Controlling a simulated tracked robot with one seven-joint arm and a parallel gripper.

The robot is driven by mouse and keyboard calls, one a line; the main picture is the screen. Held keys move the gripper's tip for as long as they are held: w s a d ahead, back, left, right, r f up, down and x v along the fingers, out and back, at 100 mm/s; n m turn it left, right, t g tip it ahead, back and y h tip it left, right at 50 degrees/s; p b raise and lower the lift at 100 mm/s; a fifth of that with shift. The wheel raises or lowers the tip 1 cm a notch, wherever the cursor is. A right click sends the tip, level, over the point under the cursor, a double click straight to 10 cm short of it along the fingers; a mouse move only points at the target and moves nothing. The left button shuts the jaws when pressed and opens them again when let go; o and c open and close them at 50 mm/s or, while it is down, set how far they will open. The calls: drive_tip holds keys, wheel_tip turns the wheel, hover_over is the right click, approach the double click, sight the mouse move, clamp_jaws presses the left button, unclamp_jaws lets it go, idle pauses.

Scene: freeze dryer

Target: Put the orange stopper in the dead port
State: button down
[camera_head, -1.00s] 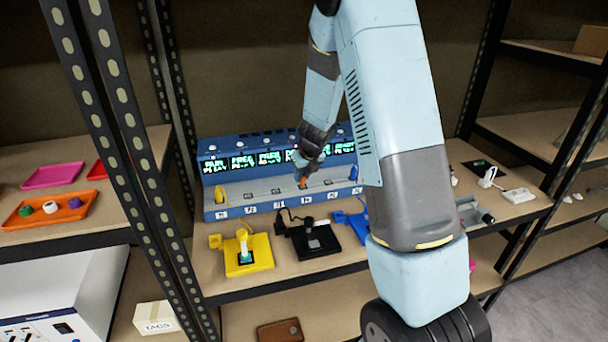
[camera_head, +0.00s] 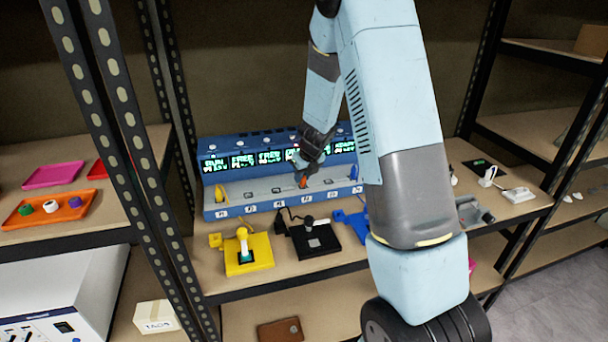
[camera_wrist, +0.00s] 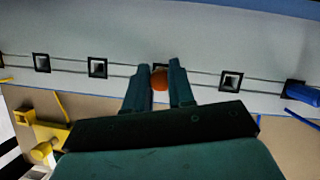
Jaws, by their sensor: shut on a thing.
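The orange stopper (camera_head: 302,182) is between the fingers of my gripper (camera_head: 304,174), just over the pale ledge of the blue freeze dryer (camera_head: 275,202). In the wrist view the orange stopper (camera_wrist: 159,79) shows between the two teal fingertips of my gripper (camera_wrist: 160,75), which is shut on it. A dark square port (camera_wrist: 160,67) lies right at the stopper, partly hidden by it and the fingers. I cannot tell whether the stopper is inside it. Other square ports, such as one to the left (camera_wrist: 97,68) and one to the right (camera_wrist: 231,81), show in the same row.
Yellow (camera_head: 247,258) and black (camera_head: 322,243) devices stand on the shelf in front of the dryer, with a blue one (camera_head: 351,225) beside them. An orange tray (camera_head: 75,218) is at the left. Metal shelf posts stand near my arm.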

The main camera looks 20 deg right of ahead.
drive_tip(key=shift+f, duration=0.7)
idle(0.3)
drive_tip(key=c, duration=0.9)
unclamp_jaws()
drive_tip(key=shift+r, duration=0.15)
